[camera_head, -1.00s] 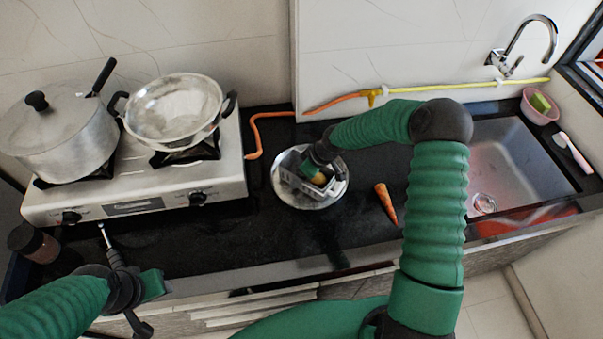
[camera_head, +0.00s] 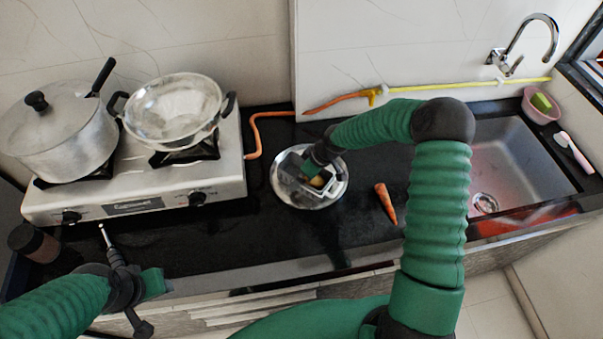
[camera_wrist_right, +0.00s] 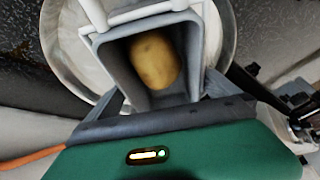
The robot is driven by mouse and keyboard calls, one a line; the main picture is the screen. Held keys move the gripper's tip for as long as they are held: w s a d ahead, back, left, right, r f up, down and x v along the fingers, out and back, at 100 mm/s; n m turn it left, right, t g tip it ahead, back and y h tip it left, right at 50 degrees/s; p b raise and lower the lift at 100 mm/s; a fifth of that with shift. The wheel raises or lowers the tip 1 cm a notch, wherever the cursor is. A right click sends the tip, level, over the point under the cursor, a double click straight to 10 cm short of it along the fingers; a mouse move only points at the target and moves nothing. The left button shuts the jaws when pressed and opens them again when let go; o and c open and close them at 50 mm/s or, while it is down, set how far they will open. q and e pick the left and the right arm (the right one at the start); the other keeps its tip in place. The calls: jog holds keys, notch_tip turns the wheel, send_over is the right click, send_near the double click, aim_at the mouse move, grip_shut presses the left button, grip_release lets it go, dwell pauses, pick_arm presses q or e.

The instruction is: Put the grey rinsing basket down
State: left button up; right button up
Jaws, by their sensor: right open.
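The grey rinsing basket (camera_head: 325,190) stands in a round shiny metal dish (camera_head: 301,203) on the black counter. In the right wrist view the basket (camera_wrist_right: 116,78) is close up, with a brown potato (camera_wrist_right: 155,60) inside and its pale handle at the top. The dish's rim (camera_wrist_right: 60,45) shows around it. My right gripper (camera_head: 312,165) is open, with its fingers on either side of the basket; I cannot tell whether they touch it. My left gripper (camera_head: 118,262) is in front of the stove, away from the basket, and its finger state is unclear.
A carrot (camera_head: 386,203) lies right of the dish. The sink (camera_head: 510,165) is at the right. The counter in front of the dish is clear.

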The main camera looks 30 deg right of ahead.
jog(key=v, duration=1)
jog(key=shift+a+r+p, duration=0.15)
jog(key=shift+a+p, duration=0.1)
jog(key=shift+p, duration=0.05)
jog(key=shift+s+d+r, duration=0.15)
jog(key=shift+d+r, duration=0.05)
jog(key=shift+r, duration=0.15)
